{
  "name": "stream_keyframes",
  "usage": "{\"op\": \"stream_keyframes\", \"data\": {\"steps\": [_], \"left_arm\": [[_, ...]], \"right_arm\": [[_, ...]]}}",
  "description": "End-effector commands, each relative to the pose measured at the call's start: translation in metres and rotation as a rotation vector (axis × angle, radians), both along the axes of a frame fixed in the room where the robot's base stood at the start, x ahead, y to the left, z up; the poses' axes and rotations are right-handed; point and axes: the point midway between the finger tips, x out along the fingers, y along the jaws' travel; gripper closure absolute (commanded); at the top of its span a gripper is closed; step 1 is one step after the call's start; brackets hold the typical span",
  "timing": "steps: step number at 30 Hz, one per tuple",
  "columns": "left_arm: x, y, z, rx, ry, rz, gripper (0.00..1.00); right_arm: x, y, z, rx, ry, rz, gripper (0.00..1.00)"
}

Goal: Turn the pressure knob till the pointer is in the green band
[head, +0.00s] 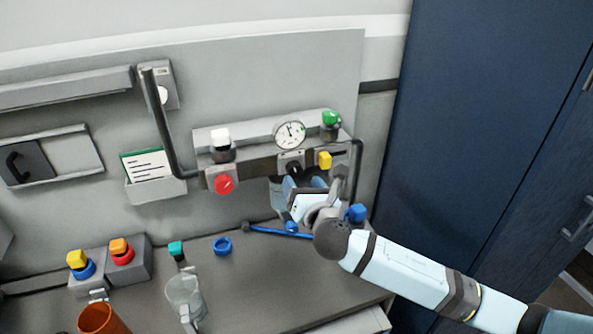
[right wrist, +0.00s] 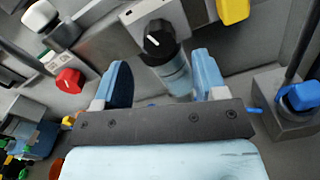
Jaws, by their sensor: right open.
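The pressure knob (head: 293,168) is black with a white mark and sits on the front of the grey wall unit, below the round white gauge (head: 290,134). The gauge's pointer stands roughly upright; a small green patch shows at the dial's right side. In the right wrist view the knob (right wrist: 160,40) lies ahead of the gap between the fingers, its white mark tilted. My right gripper (head: 306,184) is open, just below and in front of the knob; its blue fingers (right wrist: 160,68) do not appear to touch it. My left gripper is out of view.
A red knob (head: 224,183) is left of the black one and a yellow knob (head: 325,160) right. A clear cup (right wrist: 176,76) hangs under the black knob, behind my fingers. A blue knob (head: 356,212) and a blue-handled tool (head: 280,232) are close to my right gripper.

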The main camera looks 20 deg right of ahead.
Motion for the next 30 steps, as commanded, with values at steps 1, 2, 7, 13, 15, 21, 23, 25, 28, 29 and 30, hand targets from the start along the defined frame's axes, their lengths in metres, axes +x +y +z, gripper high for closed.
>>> {"op": "stream_keyframes", "data": {"steps": [1, 2, 7, 13, 15, 21, 23, 25, 28, 29, 30], "left_arm": [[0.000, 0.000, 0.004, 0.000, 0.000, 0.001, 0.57], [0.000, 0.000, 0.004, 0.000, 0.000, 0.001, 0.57], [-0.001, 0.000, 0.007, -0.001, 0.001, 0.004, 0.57], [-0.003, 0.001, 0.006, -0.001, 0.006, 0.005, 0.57], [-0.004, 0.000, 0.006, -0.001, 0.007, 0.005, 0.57], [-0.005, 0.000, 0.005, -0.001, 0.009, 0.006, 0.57], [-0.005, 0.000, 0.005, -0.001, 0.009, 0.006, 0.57], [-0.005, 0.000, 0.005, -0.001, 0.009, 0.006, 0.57], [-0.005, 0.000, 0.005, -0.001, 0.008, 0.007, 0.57], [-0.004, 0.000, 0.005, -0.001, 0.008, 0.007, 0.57], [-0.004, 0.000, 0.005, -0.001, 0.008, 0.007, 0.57]], "right_arm": [[0.010, 0.000, 0.002, 0.000, 0.000, -0.001, 0.35], [0.015, 0.001, 0.002, 0.000, -0.001, 0.000, 0.35], [0.037, 0.002, 0.001, 0.002, 0.000, 0.000, 0.35], [0.046, 0.002, 0.000, 0.002, 0.001, 0.000, 0.35], [0.046, 0.002, -0.001, 0.002, 0.001, 0.000, 0.35], [0.046, 0.002, -0.001, 0.002, 0.001, 0.001, 0.44], [0.046, 0.002, -0.001, 0.002, 0.001, 0.001, 0.58], [0.046, 0.002, -0.001, 0.002, 0.001, 0.001, 0.74], [0.046, 0.002, -0.001, 0.002, 0.001, 0.001, 0.84], [0.046, 0.002, -0.001, 0.002, 0.001, 0.001, 0.84], [0.046, 0.002, -0.001, 0.003, 0.001, 0.001, 0.84]]}}
